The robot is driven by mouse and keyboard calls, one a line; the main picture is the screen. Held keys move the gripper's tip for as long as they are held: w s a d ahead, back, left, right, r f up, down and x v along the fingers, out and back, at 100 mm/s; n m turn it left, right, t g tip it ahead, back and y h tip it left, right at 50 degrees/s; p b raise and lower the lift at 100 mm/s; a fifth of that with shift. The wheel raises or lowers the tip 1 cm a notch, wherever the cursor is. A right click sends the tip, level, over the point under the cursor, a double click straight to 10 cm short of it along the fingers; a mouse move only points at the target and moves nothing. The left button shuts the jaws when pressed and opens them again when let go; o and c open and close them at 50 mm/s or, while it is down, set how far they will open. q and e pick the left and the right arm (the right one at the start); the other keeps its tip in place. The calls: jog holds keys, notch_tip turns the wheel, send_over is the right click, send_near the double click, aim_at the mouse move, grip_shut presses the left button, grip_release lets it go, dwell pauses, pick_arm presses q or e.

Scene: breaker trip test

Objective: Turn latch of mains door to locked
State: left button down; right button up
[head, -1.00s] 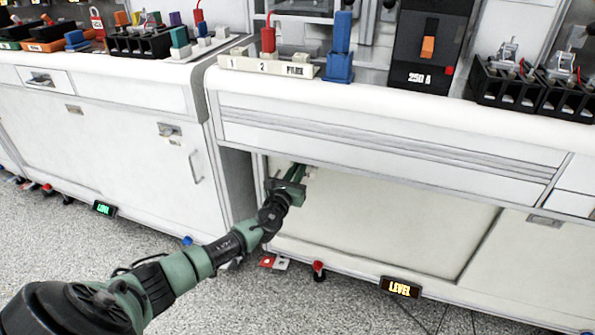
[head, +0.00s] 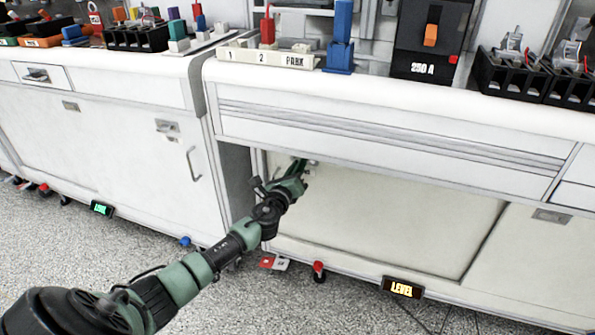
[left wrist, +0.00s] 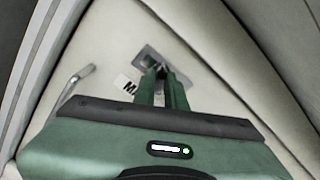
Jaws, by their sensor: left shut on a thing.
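The mains door (head: 400,215) is the cream panel under the right-hand bench; it also shows in the left wrist view (left wrist: 215,70), with a label starting with "M" (left wrist: 126,84) partly hidden by my gripper. The latch (left wrist: 148,54) has a grey metal plate on this door; its turning part is mostly hidden between my fingers. My left gripper (left wrist: 158,72) is shut on the latch, its green fingers reaching onto the plate. In the head view the left gripper (head: 300,166) is tilted, and its fingertips are small and hard to see against the door.
A bar handle (left wrist: 74,82) stands out from the door beside the label. The bench drawer front (head: 390,145) overhangs the door above my gripper. A lit "LEVEL" sign (head: 402,287) and a red-topped caster (head: 319,271) are low at the front. Speckled floor is open in front.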

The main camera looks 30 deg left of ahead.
pick_arm(q)
jog(key=n+b, duration=0.1)
jog(key=n, duration=1)
jog(key=shift+r, duration=0.1)
pick_arm(e)
jog(key=w+a+r+t+y, duration=0.1)
jog(key=w+a+r+t, duration=0.1)
jog(key=w+r+t, duration=0.1)
jog(key=shift+w+r+t, duration=0.4)
jog(key=shift+w+r, duration=0.45)
jog(key=shift+w, duration=0.3)
pick_arm(q)
jog(key=shift+n, duration=0.5)
pick_arm(e)
jog(key=shift+f, duration=0.15)
pick_arm(q)
jog(key=c, duration=1.5)
grip_release()
jog(key=shift+o, duration=0.2)
